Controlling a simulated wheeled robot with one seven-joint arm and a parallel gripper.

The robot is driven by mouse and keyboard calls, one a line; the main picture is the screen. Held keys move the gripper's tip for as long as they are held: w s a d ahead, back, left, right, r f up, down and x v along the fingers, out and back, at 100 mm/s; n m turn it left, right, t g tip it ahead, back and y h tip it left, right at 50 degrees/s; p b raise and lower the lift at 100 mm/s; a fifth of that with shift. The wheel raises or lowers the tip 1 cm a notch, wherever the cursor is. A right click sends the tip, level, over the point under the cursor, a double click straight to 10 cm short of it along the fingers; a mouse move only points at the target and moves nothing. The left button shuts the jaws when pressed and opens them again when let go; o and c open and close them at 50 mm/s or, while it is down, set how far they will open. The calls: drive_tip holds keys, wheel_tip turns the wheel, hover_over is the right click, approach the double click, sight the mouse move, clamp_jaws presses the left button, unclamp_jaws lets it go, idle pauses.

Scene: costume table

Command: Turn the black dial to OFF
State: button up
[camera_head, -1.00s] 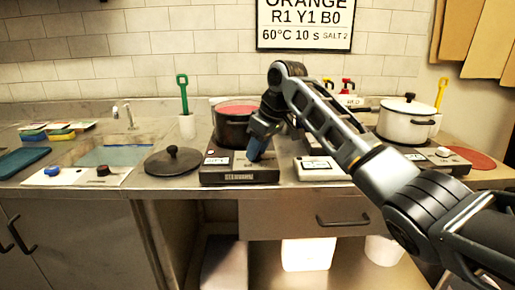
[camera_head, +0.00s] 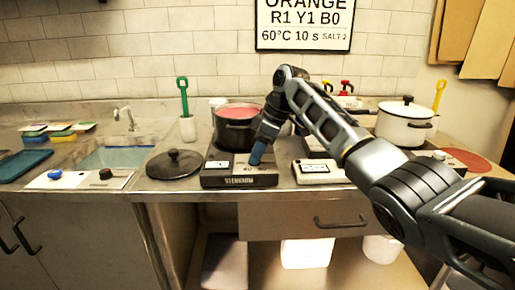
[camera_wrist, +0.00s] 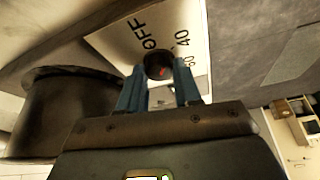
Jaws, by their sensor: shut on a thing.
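The black dial (camera_wrist: 158,65) is in the wrist view, round with a small red mark on its face. It sits on a pale panel (camera_wrist: 125,42) printed with OFF and numbers including 40. OFF is above the dial in that view. I cannot tell exactly which label the red mark points to. My gripper (camera_wrist: 160,78) has its two blue fingers on either side of the dial, shut on it. In the head view my gripper (camera_head: 256,157) reaches down to the front of the dark hot plate (camera_head: 238,181), where its fingers hide the dial.
A black pot (camera_head: 232,134) with red contents stands behind my gripper on the hot plate. A black lid (camera_head: 174,163) lies to the left. A panel with a blue knob (camera_head: 55,174) and a black knob (camera_head: 105,174) is farther left. A white pot (camera_head: 398,125) stands at the right.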

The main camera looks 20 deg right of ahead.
drive_tip(key=n+g+b, duration=0.1)
drive_tip(key=n, duration=0.2)
drive_tip(key=shift+w+n+y, duration=0.15)
drive_tip(key=shift+n+y, duration=0.15)
drive_tip(key=shift+y, duration=0.1)
drive_tip(key=shift+n+g+b, duration=0.7)
drive_tip(key=shift+n+b, duration=0.5)
drive_tip(key=shift+n, duration=0.2)
drive_tip(key=shift+w, duration=0.1)
drive_tip(key=o, duration=1)
drive_tip(key=shift+o, duration=0.2)
drive_tip(key=shift+r, duration=0.1)
drive_tip(key=v, duration=0.7)
drive_tip(key=shift+r, duration=0.3)
drive_tip(key=shift+d, duration=0.15)
